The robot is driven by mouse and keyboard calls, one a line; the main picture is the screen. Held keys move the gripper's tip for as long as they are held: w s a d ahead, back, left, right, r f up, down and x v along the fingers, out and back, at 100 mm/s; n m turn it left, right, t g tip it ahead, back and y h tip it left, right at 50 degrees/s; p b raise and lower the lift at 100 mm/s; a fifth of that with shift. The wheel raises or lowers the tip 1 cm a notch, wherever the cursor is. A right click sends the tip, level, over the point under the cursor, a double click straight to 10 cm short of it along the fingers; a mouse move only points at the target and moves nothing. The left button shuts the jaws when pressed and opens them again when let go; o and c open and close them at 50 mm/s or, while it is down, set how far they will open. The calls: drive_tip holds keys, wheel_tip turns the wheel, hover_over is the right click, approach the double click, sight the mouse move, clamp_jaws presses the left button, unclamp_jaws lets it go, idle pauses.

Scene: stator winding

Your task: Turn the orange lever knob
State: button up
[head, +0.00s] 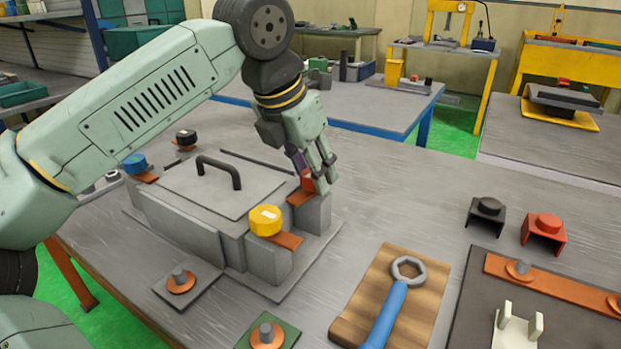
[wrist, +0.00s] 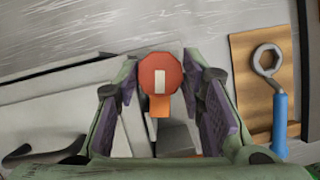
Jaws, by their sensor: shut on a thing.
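The orange lever knob (wrist: 152,70) is a red-orange, many-sided cap with a white bar mark. In the wrist view the mark is upright and an orange tab (wrist: 160,106) extends below the cap. In the head view the knob (head: 306,181) is at the right rear corner of a grey housing (head: 190,213), partly hidden by my fingers. My gripper (head: 323,181) reaches down onto it from above. In the wrist view my gripper (wrist: 160,76) has one finger on each side of the knob, shut on it.
A yellow knob (head: 265,220) sits close in front, with blue (head: 135,163) and black (head: 186,138) knobs at the left. A black handle (head: 220,168) rises from the lid. A blue-handled wrench (head: 386,314) lies on a wooden board (head: 430,270). Bare table lies right of the housing.

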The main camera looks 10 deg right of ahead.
drive_tip(key=n, duration=0.1)
drive_tip(key=n+y+b, duration=0.1)
drive_tip(key=n, duration=0.1)
drive_tip(key=n+t+b, duration=0.1)
drive_tip(key=shift+s+f+n, duration=0.2)
drive_tip(key=shift+f+n, duration=0.05)
drive_tip(key=shift+n, duration=0.05)
drive_tip(key=n+y, duration=0.1)
drive_tip(key=n, duration=0.1)
drive_tip(key=n+y, duration=0.1)
drive_tip(key=n, duration=0.1)
drive_tip(key=shift+d+r+t, duration=0.1)
drive_tip(key=shift+d+t, duration=0.05)
drive_tip(key=shift+t, duration=0.25)
drive_tip(key=n+y+p, duration=0.1)
drive_tip(key=n, duration=0.2)
drive_tip(key=n+y, duration=0.1)
drive_tip(key=n, duration=0.2)
drive_tip(key=shift+d+n+p, duration=0.2)
drive_tip(key=shift+n+p, duration=0.2)
drive_tip(key=n+g+y, duration=0.1)
drive_tip(key=n, duration=0.3)
drive_tip(key=shift+y+p, duration=0.3)
drive_tip(key=shift+y, duration=0.1)
drive_tip(key=shift+n, duration=0.3)
drive_tip(key=o, duration=0.9)
drive_tip(key=shift+w, duration=0.1)
drive_tip(key=shift+o, duration=1.1)
drive_tip(key=shift+r, duration=0.1)
